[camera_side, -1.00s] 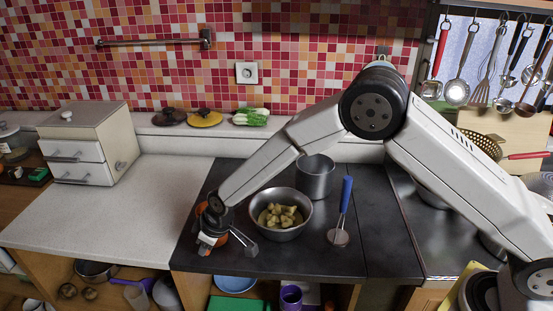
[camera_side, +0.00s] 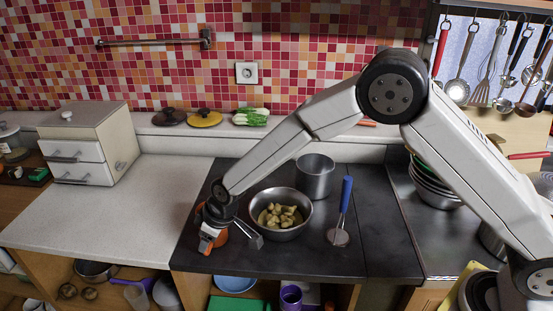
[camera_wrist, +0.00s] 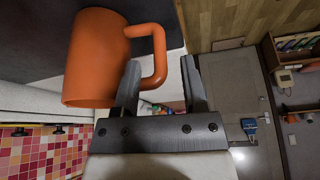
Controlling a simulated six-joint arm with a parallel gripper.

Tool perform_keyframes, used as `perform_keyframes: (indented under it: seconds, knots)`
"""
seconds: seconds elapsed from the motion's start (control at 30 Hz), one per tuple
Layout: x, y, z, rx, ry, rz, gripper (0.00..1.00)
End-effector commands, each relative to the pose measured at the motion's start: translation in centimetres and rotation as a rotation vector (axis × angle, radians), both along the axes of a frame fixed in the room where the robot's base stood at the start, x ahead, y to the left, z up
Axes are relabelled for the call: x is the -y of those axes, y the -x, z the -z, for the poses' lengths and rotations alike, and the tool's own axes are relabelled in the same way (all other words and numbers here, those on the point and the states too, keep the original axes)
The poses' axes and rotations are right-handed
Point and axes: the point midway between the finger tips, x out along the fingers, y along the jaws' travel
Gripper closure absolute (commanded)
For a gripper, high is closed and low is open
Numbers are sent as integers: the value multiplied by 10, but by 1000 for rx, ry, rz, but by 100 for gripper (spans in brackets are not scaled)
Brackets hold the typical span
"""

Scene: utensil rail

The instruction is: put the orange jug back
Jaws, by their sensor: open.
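The orange jug (camera_side: 221,240) stands on the dark counter section left of the bowl, mostly hidden behind my gripper in the side view. In the wrist view the jug (camera_wrist: 95,60) shows large at the upper left, with its handle (camera_wrist: 159,55) reaching to the right. My gripper (camera_wrist: 160,75) is open. The handle's outer part lies at the gap between the two fingertips, and the jug's body lies beyond the left finger. In the side view my gripper (camera_side: 232,241) is low over the counter at the jug. I cannot tell whether the fingers touch the handle.
A metal bowl of yellowish chunks (camera_side: 280,230) stands close to the right of my gripper. A steel pot (camera_side: 315,178) is behind it, and a blue-handled utensil (camera_side: 345,196) is further right. The pale counter (camera_side: 130,215) to the left is clear. Utensils hang from a rail (camera_side: 495,12).

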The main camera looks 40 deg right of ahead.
Motion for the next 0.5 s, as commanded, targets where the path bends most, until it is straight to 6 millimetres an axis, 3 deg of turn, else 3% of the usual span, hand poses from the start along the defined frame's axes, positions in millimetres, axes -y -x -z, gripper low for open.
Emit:
perform_keyframes:
  seconds: [0.5]
  knots:
    - [14,21,-60,2,0,0,45]
